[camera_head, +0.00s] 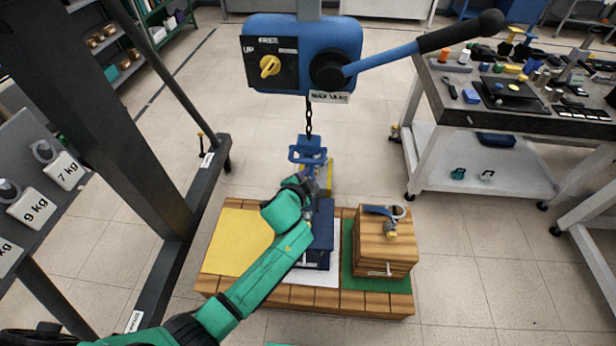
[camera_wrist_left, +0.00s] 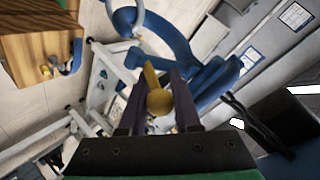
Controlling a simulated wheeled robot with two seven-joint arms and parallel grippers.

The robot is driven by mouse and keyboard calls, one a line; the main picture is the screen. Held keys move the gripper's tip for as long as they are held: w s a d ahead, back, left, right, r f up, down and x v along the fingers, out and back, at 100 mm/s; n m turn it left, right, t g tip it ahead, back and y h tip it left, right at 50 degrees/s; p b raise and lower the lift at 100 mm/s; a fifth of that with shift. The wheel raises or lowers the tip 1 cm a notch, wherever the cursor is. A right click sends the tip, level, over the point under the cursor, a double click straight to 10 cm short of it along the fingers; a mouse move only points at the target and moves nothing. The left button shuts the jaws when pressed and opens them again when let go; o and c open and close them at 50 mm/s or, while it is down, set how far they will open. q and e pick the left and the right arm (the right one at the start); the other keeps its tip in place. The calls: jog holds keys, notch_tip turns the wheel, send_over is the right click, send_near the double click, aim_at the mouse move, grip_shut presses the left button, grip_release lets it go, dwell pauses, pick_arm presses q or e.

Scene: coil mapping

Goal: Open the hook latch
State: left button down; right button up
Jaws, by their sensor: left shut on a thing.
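The blue hook (camera_head: 308,150) hangs on a chain below the blue hoist (camera_head: 303,50). In the left wrist view the hook (camera_wrist_left: 208,85) is large, behind my fingers. Its yellow latch (camera_wrist_left: 157,102) sits between the two dark fingers of my left gripper (camera_wrist_left: 158,85), which is shut on it. In the head view my left gripper (camera_head: 308,184) is just below the hook and partly hides its lower part; the latch is hard to make out there. My right gripper is not in view.
A dark blue block (camera_head: 320,235) stands below the hook on the wooden platform (camera_head: 290,294). A wooden block (camera_head: 385,250) with a ring on top stands to its right on a green patch. A yellow patch (camera_head: 236,241) at the left is empty. The hoist lever (camera_head: 400,52) reaches right.

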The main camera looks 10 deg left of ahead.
pick_arm(q)
jog(key=shift+r, duration=0.25)
dwell(0.6)
jog(key=c, duration=0.6)
grip_release()
jog(key=shift+d, duration=0.1)
jog(key=shift+p+v, duration=0.9)
jog(key=shift+p, duration=0.05)
jog(key=f+p+v, duration=0.1)
jog(key=p+v, duration=0.6)
jog(key=v, duration=0.7)
jog(key=shift+s+p, duration=0.3)
jog(key=shift+s, duration=0.5)
